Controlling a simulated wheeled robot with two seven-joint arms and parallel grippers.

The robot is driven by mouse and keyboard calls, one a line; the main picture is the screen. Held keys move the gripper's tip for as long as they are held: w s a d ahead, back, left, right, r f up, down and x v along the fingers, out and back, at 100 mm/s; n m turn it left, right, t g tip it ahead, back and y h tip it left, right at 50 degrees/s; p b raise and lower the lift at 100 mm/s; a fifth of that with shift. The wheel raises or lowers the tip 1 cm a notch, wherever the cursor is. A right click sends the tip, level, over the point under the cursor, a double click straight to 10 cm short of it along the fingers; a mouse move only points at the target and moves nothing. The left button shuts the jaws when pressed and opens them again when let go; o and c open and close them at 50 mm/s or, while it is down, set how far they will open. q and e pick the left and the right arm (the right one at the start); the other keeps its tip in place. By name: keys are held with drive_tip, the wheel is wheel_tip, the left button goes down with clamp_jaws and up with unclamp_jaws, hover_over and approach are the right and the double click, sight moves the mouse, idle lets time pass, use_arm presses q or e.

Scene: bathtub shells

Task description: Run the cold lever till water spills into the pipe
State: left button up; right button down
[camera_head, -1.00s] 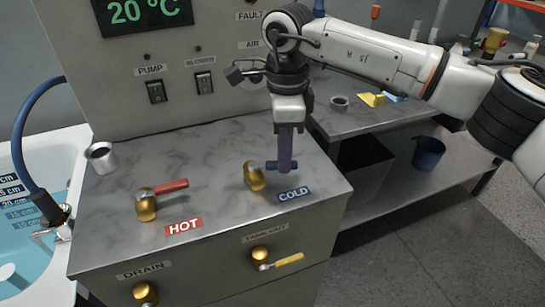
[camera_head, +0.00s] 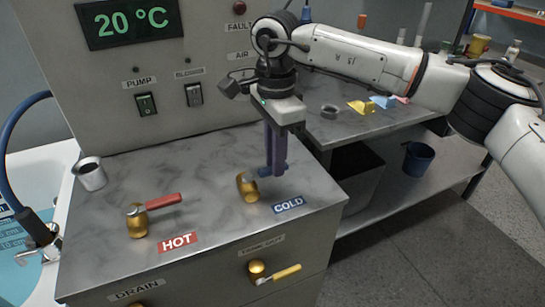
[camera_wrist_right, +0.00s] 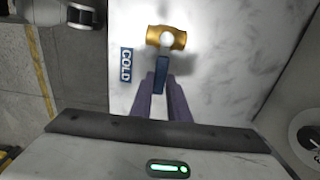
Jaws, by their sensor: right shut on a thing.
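The cold tap (camera_head: 246,186) is a brass valve with a blue lever (camera_head: 265,171), behind the blue COLD label (camera_head: 289,204) on the grey console top. My right gripper (camera_head: 276,172) points down with its fingers at the blue lever. In the right wrist view the right gripper (camera_wrist_right: 161,100) is shut on the blue lever (camera_wrist_right: 161,73), with a finger on each side, and the brass valve (camera_wrist_right: 166,38) lies just beyond. My left gripper is not in view.
The hot tap (camera_head: 138,220) with its red lever stands to the left. A metal cup (camera_head: 90,174) sits at the console's left edge, beside the tub (camera_head: 40,165) with a blue hose. A yellow-handled valve (camera_head: 258,271) is on the front. A side bench (camera_head: 345,125) holds small items.

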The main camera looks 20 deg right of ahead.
drive_tip(key=shift+r, duration=0.1)
drive_tip(key=c, duration=1.7)
unclamp_jaws()
drive_tip(key=shift+w, duration=0.1)
wheel_tip(320, 180, up, 10)
drive_tip(key=shift+r, duration=0.1)
